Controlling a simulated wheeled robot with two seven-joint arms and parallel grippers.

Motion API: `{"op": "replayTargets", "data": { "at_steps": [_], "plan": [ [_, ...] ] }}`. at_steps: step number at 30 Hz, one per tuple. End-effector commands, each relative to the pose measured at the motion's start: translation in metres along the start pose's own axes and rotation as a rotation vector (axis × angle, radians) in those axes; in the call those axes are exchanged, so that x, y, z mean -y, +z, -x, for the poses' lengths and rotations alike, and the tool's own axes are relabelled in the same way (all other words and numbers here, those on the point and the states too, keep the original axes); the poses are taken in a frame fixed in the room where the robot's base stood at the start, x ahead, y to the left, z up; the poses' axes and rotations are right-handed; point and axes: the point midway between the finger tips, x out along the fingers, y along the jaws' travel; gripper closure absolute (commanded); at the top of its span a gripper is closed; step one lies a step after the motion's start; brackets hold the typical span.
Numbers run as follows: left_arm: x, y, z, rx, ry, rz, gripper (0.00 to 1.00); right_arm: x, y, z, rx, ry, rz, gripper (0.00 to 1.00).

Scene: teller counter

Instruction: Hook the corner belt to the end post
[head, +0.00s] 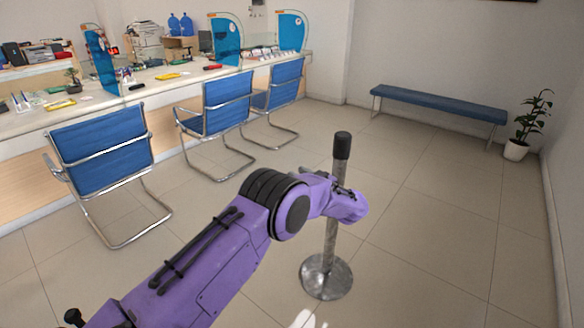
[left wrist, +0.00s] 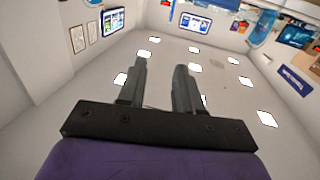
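A metal post (head: 330,245) with a black top stands upright on a round grey base in the middle of the head view. My left arm comes in from the lower left, and its purple hand covers the middle of the post. Whether the hand touches the post cannot be told. The fingers of my left gripper (left wrist: 161,75) show best in the left wrist view, apart with a clear gap and nothing seen between them. No belt can be made out in either view. My right gripper is not in view.
Several blue chairs (head: 101,155) stand along the teller counter (head: 150,88) at the left. A blue bench (head: 437,103) and a potted plant (head: 516,150) are at the back right. The tiled floor (head: 440,240) right of the post is clear.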

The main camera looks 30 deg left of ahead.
Motion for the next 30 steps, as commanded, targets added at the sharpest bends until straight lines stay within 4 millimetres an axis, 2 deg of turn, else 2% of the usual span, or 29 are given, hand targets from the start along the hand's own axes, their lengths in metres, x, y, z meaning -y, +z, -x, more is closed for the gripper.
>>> {"op": "replayTargets", "data": {
  "at_steps": [3,6,16,19,30],
  "plan": [
    [0.0,-0.002,-0.023,-0.001,0.0,-0.001,0.66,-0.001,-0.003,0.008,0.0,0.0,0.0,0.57],
    [0.0,-0.001,-0.035,-0.001,0.001,-0.001,0.66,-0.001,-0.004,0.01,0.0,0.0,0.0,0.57],
    [0.0,0.0,-0.041,-0.002,0.003,0.0,0.66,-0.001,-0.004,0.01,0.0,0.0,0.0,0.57],
    [0.0,0.0,-0.041,-0.002,0.003,0.0,0.98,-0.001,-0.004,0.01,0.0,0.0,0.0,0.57],
    [0.0,0.0,-0.041,-0.002,0.003,0.0,1.0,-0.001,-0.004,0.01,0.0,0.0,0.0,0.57]
  ]
}}
